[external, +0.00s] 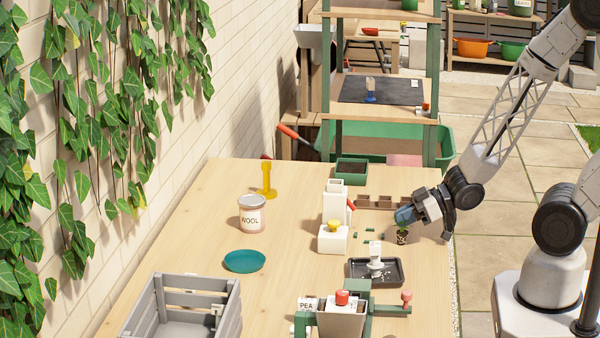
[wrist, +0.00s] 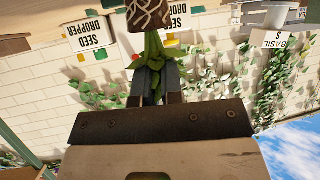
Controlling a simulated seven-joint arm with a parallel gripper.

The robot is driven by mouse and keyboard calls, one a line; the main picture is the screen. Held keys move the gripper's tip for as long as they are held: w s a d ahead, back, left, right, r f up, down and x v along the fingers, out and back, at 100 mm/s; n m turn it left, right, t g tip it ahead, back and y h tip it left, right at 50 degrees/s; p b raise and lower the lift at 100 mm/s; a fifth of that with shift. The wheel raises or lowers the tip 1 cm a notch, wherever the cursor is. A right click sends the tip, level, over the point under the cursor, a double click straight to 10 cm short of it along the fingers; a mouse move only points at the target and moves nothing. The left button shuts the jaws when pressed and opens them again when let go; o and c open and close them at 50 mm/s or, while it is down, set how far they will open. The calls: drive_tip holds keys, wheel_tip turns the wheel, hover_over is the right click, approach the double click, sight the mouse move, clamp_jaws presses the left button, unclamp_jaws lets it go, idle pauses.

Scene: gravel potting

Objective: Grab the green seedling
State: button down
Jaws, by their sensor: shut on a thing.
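The green seedling (external: 402,227) has a dark root plug with pale roots at its lower end. I cannot tell whether the plug touches the table. The fingers hide part of the leaves.
A black tray (external: 393,281) with a white object lies in front of the seedling. A teal plate (external: 244,261), the WOOL pot (external: 252,219) and a grey crate (external: 225,300) are farther left.

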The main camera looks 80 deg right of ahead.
drive_tip(key=shift+r, duration=4.8)
